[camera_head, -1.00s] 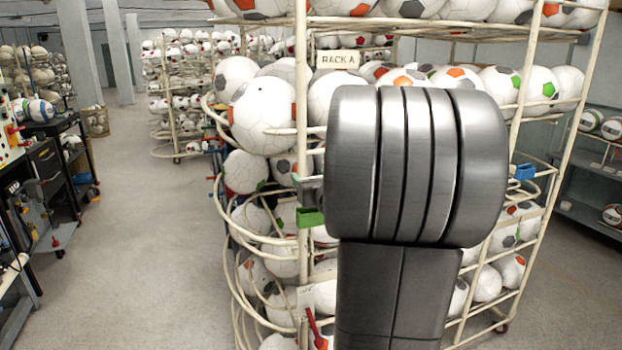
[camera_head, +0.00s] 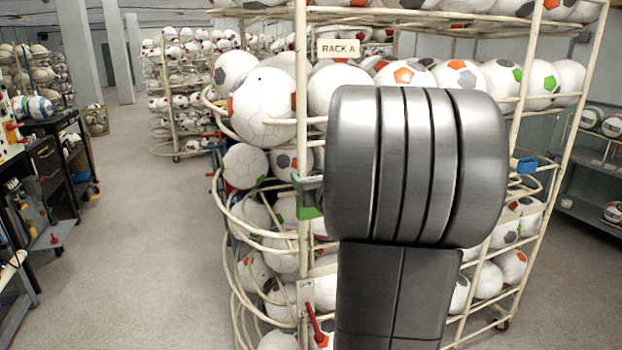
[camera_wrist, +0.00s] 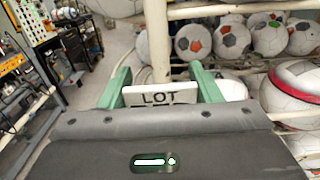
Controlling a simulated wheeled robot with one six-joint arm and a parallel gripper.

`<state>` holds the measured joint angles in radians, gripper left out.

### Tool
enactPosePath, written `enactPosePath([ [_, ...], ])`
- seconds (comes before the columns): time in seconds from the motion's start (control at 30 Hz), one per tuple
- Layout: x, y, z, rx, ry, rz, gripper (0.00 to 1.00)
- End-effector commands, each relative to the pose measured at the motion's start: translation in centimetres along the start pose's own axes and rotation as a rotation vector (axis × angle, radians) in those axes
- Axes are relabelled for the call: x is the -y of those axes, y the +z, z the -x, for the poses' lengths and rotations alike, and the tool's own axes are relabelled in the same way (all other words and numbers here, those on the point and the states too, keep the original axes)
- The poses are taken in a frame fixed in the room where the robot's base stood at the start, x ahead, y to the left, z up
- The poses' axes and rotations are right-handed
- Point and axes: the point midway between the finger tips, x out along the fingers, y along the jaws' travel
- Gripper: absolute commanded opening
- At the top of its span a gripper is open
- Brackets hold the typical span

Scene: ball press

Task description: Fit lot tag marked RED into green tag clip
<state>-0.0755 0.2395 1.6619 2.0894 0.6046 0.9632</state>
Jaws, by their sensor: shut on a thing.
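My gripper (camera_wrist: 160,88) shows in the wrist view as two pale green fingers, shut on a white lot tag (camera_wrist: 160,97). "LOT" is readable on the tag; its lower lettering is hidden behind the gripper body, so I cannot read the colour word. A cream rack post stands just behind the tag in this view. A green tag clip (camera_head: 309,212) with a grey part is on the rack's left front post, beside my arm's left edge. I cannot make out the clip in the wrist view.
The ball rack (camera_head: 302,130) with the "RACK A" sign (camera_head: 338,48) fills the centre. A blue clip (camera_head: 525,165) is on its right post. A white card (camera_head: 305,290) and a red piece (camera_head: 314,322) are low on the left post. Floor is clear to the left.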

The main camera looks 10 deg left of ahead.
Motion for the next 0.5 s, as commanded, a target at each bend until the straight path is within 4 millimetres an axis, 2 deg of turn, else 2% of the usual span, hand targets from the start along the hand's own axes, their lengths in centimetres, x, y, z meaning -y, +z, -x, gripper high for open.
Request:
enactPosePath([
  [0.5,0.0,-1.4,0.0,0.000,0.000,0.000,0.36],
])
